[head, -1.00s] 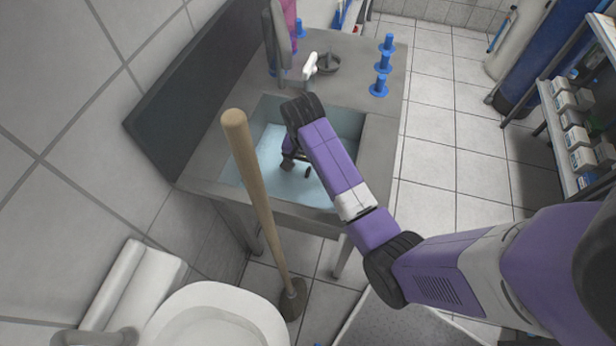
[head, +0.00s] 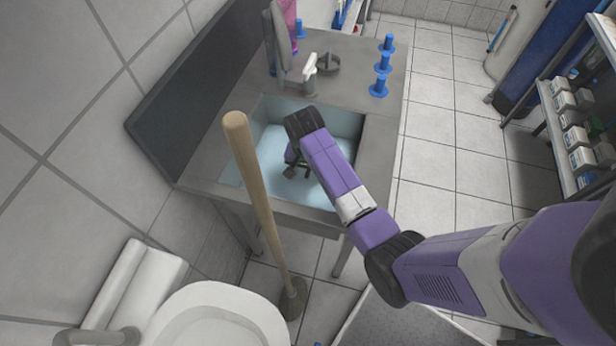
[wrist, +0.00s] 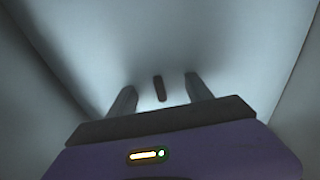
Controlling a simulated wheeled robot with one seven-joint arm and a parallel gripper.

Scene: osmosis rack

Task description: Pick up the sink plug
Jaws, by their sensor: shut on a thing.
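The sink basin (head: 349,122) is pale blue inside and set in a grey metal counter. My gripper (head: 298,173) is down inside the basin, in front of its inner wall. In the wrist view my gripper (wrist: 161,83) has its two fingers on either side of a small, slim, dark brown piece (wrist: 159,89), which I take to be the sink plug seen edge-on. The gripper is shut on it, though the contact is too dim to see. In the head view the plug cannot be told apart from the dark fingers.
A pale tap (head: 310,66) stands behind the basin. Blue spool-like pieces (head: 381,66) stand on the counter at right. A plunger with a long wooden handle (head: 262,200) rises in front of the sink, left of my arm. A white toilet (head: 215,315) is at the front.

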